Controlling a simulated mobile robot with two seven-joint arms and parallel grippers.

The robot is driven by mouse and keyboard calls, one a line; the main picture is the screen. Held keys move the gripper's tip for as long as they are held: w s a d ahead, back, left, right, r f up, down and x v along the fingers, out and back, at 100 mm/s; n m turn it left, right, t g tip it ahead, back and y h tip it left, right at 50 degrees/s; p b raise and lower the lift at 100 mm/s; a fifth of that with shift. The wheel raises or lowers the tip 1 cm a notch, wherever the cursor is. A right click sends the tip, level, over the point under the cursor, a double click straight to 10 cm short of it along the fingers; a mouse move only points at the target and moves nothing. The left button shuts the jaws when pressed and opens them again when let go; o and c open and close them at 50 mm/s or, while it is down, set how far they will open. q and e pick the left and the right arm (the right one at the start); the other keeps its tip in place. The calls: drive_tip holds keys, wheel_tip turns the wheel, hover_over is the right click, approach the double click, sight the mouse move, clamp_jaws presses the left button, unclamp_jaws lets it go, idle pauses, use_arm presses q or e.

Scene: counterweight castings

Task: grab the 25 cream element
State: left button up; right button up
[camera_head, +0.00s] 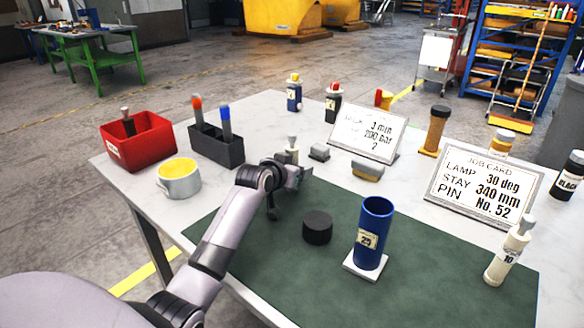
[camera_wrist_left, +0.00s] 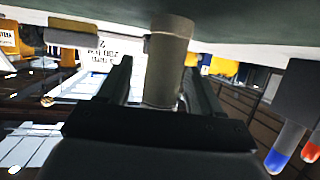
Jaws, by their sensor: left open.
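A cream element (camera_head: 292,143) stands upright on the table just behind my left gripper (camera_head: 290,174). Its lower part is partly hidden by the gripper, and I cannot read a number on it. In the left wrist view, where the scene appears upside down, the cream element (camera_wrist_left: 168,65) lies between the two dark fingers of my left gripper (camera_wrist_left: 160,92). The jaws are open around it; I cannot tell whether either finger touches it. Another cream element (camera_head: 508,252), marked 10, stands at the right of the green mat. My right gripper is not in view.
A grey block (camera_head: 319,152) and a yellow-grey block (camera_head: 368,172) are right of the cream element. A black puck (camera_head: 317,227) and blue tube (camera_head: 372,235) stand on the mat (camera_head: 420,285).

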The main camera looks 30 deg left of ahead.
use_arm(q)
drive_tip(key=c, duration=1.1)
drive_tip(key=shift+r, duration=0.1)
